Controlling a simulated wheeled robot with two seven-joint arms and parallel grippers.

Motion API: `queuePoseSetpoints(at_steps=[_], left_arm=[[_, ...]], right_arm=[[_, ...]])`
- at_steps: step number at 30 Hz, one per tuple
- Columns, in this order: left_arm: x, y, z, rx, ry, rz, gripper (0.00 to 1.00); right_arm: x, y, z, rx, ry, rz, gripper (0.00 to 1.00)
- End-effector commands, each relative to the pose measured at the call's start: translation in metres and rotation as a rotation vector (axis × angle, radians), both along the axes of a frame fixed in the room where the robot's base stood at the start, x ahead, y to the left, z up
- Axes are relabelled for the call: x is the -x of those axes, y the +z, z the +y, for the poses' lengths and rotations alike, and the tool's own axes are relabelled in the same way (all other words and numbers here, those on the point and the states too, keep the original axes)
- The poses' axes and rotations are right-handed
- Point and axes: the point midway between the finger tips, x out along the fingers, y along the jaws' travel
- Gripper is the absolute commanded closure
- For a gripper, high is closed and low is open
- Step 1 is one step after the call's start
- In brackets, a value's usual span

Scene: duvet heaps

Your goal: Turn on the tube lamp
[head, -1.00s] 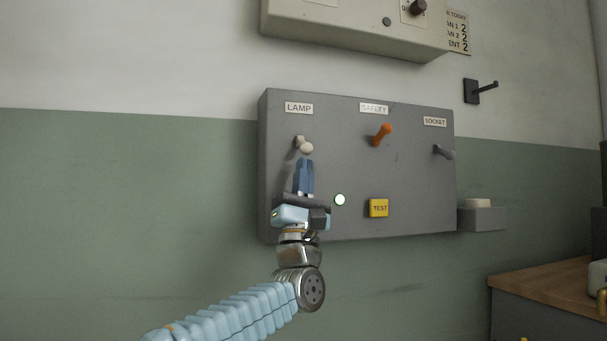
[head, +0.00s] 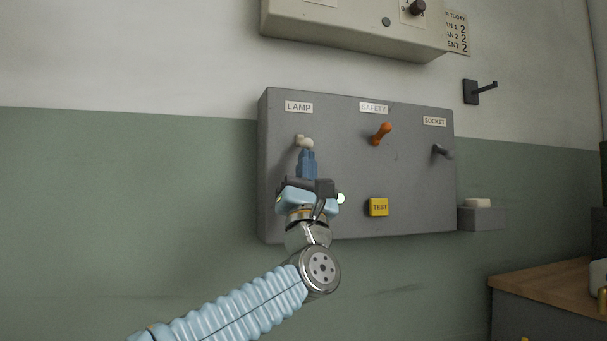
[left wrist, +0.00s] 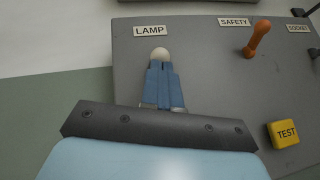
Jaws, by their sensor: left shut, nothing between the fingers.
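The grey switch panel (head: 345,170) hangs on the wall with a LAMP label (head: 299,107) at its upper left. Under that label is a cream-tipped lever (head: 304,141); its round tip also shows in the left wrist view (left wrist: 160,54). My left gripper (head: 307,155) is shut and empty, with its blue fingers pointing up just below the lever tip. In the left wrist view the fingertips (left wrist: 160,66) overlap the lower edge of the tip; I cannot tell whether they touch. The lever's base is partly hidden. My right gripper is in neither view.
An orange SAFETY lever (head: 381,132), a grey SOCKET lever (head: 442,151) and a yellow TEST button (head: 379,207) share the panel. A lit round light (head: 341,198) sits beside my gripper. A beige box (head: 350,30) hangs above. A wooden counter (head: 540,284) stands lower right.

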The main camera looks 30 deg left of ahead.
Motion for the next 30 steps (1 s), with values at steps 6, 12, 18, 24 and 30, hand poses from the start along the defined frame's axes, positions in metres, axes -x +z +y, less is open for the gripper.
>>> queuePoseSetpoints(at_steps=[6, 12, 18, 24, 30], left_arm=[[0.007, 0.018, -0.008, 0.127, -0.005, 0.105, 1.0], [0.01, 0.034, -0.012, 0.265, -0.004, 0.224, 1.0], [0.012, 0.042, -0.014, 0.333, 0.0, 0.285, 1.0], [0.013, 0.049, -0.015, 0.331, 0.0, 0.283, 1.0], [0.013, 0.054, -0.015, 0.331, 0.001, 0.282, 1.0]], right_arm=[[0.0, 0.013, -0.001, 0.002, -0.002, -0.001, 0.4], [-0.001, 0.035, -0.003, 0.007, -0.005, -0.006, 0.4], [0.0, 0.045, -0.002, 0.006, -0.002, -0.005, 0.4], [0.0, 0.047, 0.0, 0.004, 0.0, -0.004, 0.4], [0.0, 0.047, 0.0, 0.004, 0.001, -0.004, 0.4]])
